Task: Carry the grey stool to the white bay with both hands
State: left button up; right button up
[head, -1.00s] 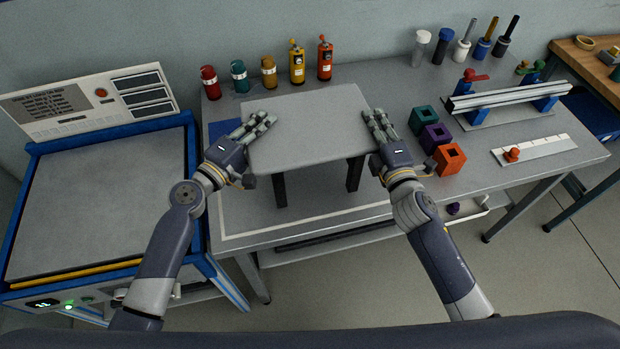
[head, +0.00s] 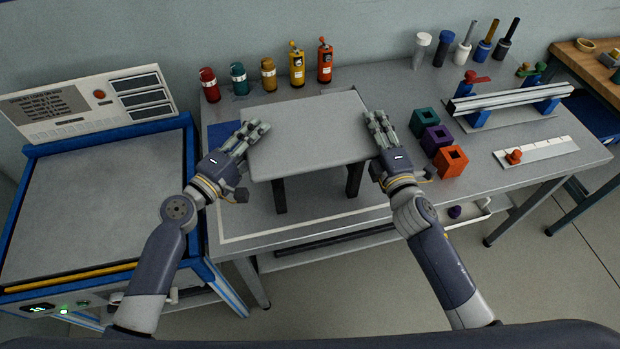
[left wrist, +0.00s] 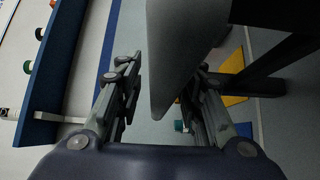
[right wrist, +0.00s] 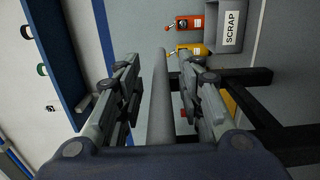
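The grey stool (head: 308,135) stands upright on the bench, with a flat seat and dark legs (head: 354,180). A white line (head: 310,223) on the bench top marks the front of the white bay; the visible front legs stand behind it. The bay's back part is hidden. My left gripper (head: 250,140) is at the seat's left edge; in the left wrist view its open fingers straddle the seat edge (left wrist: 178,50) with a gap. My right gripper (head: 380,130) is at the right edge; in the right wrist view its fingers are apart around the seat edge (right wrist: 160,100).
Several bottles (head: 268,73) and canisters (head: 325,62) stand behind the stool. Hollow cubes (head: 437,138) are close to the right of my right gripper. A rail fixture (head: 510,98) lies further right. A blue-framed machine (head: 100,210) borders the left.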

jog(key=shift+s, duration=0.15)
pick_arm(q)
jog(key=v, duration=1)
pick_arm(e)
jog(key=s+d, duration=0.2)
jog(key=s, duration=0.9)
jog(key=shift+s, duration=0.35)
